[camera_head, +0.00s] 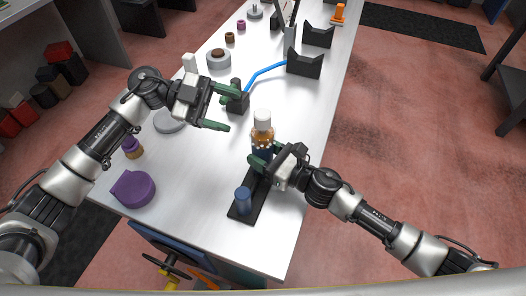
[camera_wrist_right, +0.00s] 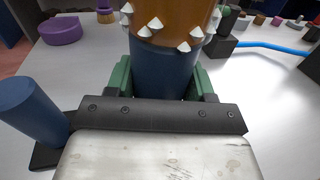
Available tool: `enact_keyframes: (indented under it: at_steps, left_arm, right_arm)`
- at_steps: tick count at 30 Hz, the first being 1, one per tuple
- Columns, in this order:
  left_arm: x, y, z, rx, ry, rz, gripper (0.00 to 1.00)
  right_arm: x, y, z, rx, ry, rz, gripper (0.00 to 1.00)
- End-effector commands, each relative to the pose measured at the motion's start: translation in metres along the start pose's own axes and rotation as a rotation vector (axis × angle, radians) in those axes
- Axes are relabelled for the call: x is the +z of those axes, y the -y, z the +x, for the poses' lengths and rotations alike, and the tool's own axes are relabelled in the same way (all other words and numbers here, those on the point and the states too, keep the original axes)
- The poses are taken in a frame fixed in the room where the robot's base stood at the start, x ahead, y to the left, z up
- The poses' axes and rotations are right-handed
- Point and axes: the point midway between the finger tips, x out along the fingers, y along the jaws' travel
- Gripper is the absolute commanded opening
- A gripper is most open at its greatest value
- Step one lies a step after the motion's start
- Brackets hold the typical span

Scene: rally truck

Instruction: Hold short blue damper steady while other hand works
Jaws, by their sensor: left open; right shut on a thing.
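A blue damper (camera_head: 262,152) stands upright at the far end of a black base plate (camera_head: 248,212); an amber, studded part with a white top rises above it. My right gripper (camera_head: 260,158) is shut around the blue part, a finger on each side; the grip on the damper (camera_wrist_right: 163,72) shows in the right wrist view. A second, plain blue cylinder (camera_head: 243,199) stands on the near end of the plate, apart from the gripper; it also shows in the right wrist view (camera_wrist_right: 30,110). My left gripper (camera_head: 231,110) is open and empty, beyond the damper to the left.
A black block (camera_head: 237,101) stands close to the left gripper's fingers, and a blue bent rod (camera_head: 265,72) runs from near it toward a black cradle (camera_head: 304,64). A purple piece (camera_head: 134,189) lies at the near left. The white table is clear right of the damper.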

Motion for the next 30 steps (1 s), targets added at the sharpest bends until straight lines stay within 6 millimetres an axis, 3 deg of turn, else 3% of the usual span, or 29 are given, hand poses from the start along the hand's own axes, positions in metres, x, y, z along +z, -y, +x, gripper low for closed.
enact_keyframes:
  at_steps: [6,14,30]
  left_arm:
    - [0.017,-0.009,-0.02,-0.138,-0.067,-0.386,0.64]
    - [0.022,-0.011,-0.023,-0.183,-0.101,-0.531,0.64]
    - [0.018,0.004,0.05,-0.181,-0.102,-0.529,0.64]
  right_arm:
    - [0.0,0.0,0.0,0.0,-0.001,0.0,0.08]
    - [0.0,0.0,0.0,0.0,-0.001,0.0,0.08]
    - [0.0,0.0,0.0,0.0,0.0,0.0,0.08]
